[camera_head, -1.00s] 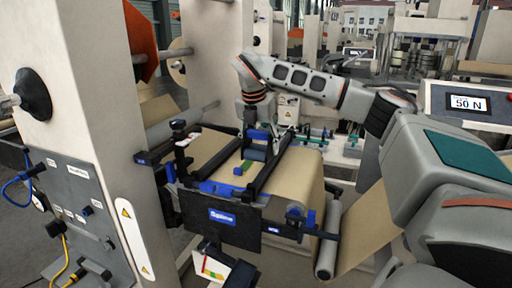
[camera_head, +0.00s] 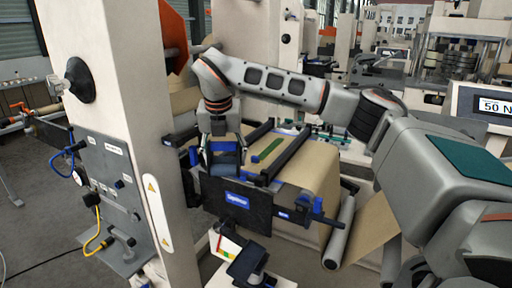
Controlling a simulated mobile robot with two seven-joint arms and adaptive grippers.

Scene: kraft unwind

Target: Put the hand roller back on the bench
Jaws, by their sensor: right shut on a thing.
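My right gripper (camera_head: 221,145) hangs down at the left end of the splicing table and is shut on the hand roller (camera_head: 224,158). Only a blue and grey part of the roller shows below the gripper, and the rest is hidden. I cannot tell whether the roller touches the table. A brown kraft web (camera_head: 312,165) covers the table, with a green strip (camera_head: 267,150) lying on it. I cannot make out clearly which surface is the bench. My left gripper is not in view.
Dark rails (camera_head: 287,152) run along the table, with a black front plate (camera_head: 237,199) below. A pale machine column (camera_head: 120,90) stands close on the left. A white ledge with a black object (camera_head: 246,264) is low in front. A metal roller (camera_head: 338,235) is at the right.

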